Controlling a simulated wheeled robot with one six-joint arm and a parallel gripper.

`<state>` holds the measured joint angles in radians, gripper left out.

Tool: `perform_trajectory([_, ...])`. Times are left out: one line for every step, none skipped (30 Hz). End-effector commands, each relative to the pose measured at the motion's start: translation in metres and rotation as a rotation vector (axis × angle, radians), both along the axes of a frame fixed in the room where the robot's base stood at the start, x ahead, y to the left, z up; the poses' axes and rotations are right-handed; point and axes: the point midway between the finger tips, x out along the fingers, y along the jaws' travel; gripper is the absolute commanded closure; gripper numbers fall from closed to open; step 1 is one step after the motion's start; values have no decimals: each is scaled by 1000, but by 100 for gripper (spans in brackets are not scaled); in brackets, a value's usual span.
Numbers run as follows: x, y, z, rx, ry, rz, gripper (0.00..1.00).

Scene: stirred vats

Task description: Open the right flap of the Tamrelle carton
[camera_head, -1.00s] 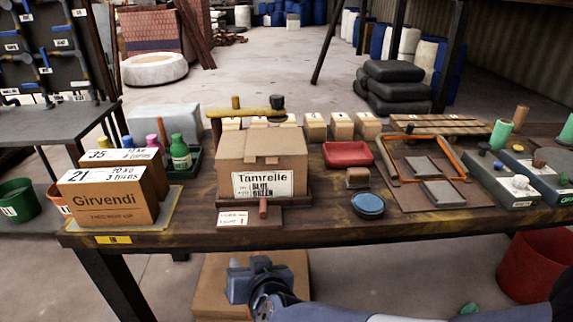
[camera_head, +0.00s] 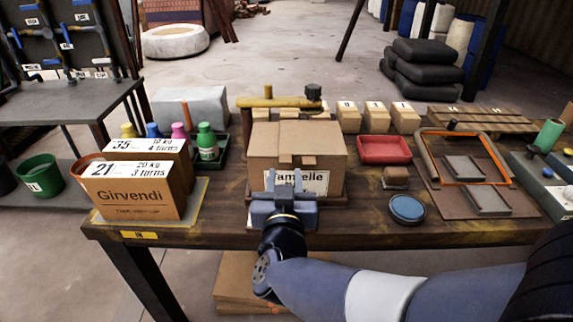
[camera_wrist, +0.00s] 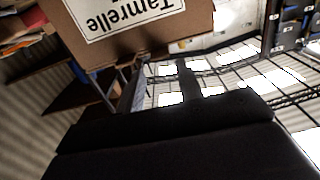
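The Tamrelle carton (camera_head: 325,185) stands on the bench behind a white printed label that faces me. Its top looks closed, with the flaps lying flat (camera_head: 320,141) and a small tab hanging over the front edge. My gripper (camera_head: 284,180) is in front of the carton's left half and covers part of the label. Its fingers point up and stand apart with nothing between them. I cannot tell whether they touch the carton. In the wrist view the carton's labelled face (camera_wrist: 190,38) shows upside down at the top, and a dark finger stands near the middle.
A yellow-handled bar (camera_head: 283,102) stands behind the carton. Girvendi cartons (camera_head: 135,195) are at the left. A red tray (camera_head: 384,150), a small brown block (camera_head: 396,178) and a blue round dish (camera_head: 407,209) lie to the right. Several small boxes (camera_head: 376,116) line the back.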

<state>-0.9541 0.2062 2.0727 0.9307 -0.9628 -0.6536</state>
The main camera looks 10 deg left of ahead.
Motion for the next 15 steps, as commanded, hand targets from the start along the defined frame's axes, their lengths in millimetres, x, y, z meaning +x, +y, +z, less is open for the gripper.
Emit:
perform_trajectory([11,1,-2,0,0,-5,65])
perform_trajectory([17,3,-2,0,0,-4,65])
perform_trajectory([23,4,-2,0,0,-4,65])
perform_trajectory([28,5,-2,0,0,-4,65])
perform_trajectory([32,7,-2,-1,1,-2,65])
perform_trajectory([37,8,-1,0,0,-2,65])
perform_trajectory([40,9,-1,0,0,-2,65])
perform_trajectory([43,10,-1,0,0,-2,65])
perform_trajectory([46,11,-1,0,1,-1,65])
perform_trajectory([47,11,-1,0,1,0,65])
perform_trajectory([49,12,-1,0,1,0,65])
perform_trajectory([50,12,-1,0,1,0,65])
perform_trajectory([51,12,-1,-1,1,0,65])
perform_trajectory([52,12,0,-1,1,0,65])
perform_trajectory([52,12,0,-1,1,1,65])
